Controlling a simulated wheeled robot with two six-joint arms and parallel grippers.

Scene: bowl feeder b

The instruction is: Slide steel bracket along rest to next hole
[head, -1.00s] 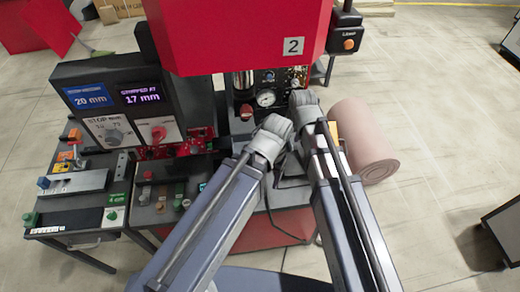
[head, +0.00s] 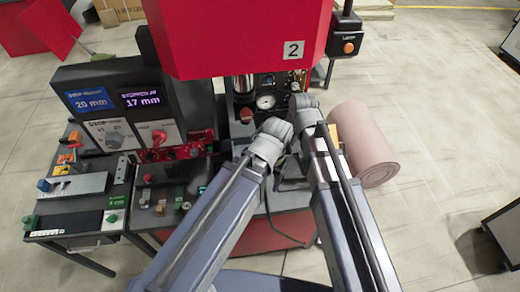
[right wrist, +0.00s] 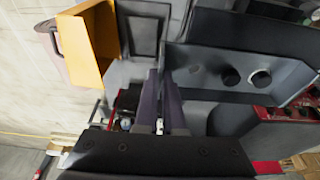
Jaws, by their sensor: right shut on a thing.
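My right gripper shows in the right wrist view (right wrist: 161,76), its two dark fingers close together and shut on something. What they hold is almost hidden; I cannot make out the steel bracket or its holes. In the head view both my arms reach to the front of the red press (head: 240,35), and their links cover most of the work spot. I cannot pick out my left gripper behind its arm. The rest is not clearly visible.
A console (head: 105,82) reading 20 mm and 17 mm stands left of the press. A side table (head: 70,205) with a steel bar and knobs is at far left. A pink roll (head: 362,145) lies right of my arms. A yellow bin (right wrist: 85,42) is at upper left in the wrist view.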

